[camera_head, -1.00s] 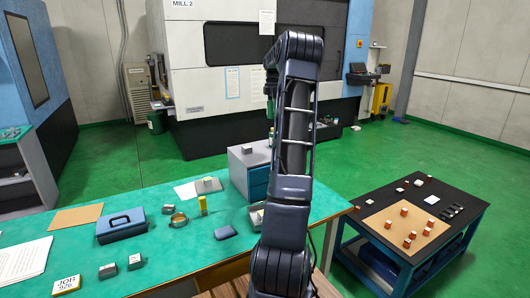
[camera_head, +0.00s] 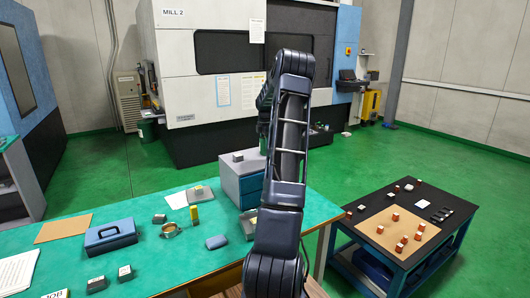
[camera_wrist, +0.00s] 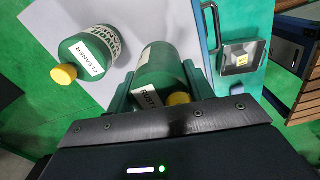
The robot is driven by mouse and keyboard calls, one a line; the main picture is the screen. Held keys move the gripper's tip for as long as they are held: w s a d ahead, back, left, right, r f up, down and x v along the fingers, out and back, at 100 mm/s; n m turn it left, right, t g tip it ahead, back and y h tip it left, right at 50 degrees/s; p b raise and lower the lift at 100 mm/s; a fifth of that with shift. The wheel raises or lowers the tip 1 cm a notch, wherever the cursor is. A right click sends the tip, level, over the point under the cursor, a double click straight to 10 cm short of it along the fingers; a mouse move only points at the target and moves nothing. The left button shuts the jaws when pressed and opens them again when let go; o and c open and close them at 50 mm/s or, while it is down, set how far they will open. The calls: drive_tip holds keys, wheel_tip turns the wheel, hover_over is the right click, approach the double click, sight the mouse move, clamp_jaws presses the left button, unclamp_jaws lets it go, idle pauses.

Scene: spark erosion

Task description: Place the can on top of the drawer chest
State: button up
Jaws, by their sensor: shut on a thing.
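The drawer chest (camera_head: 233,187) has a grey body and blue drawers and stands at the far edge of the green bench. Its grey top also fills the upper part of the wrist view (camera_wrist: 165,14). My gripper (camera_wrist: 165,75) is shut on a green can (camera_wrist: 157,68) with a yellow cap and a white label starting "RUST". The can is over the grey top; I cannot tell whether it touches it. In the head view my arm mostly hides the gripper and can.
A second green can (camera_wrist: 88,52), labelled cleaner, is left of the held one. A small block (camera_head: 238,157) sits on the chest. A tray (camera_wrist: 242,55) lies beside the chest.

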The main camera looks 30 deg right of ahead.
drive_tip(key=shift+f, duration=2.2)
drive_tip(key=shift+f, duration=0.15)
drive_tip(key=o, duration=1.1)
drive_tip(key=shift+o, duration=0.2)
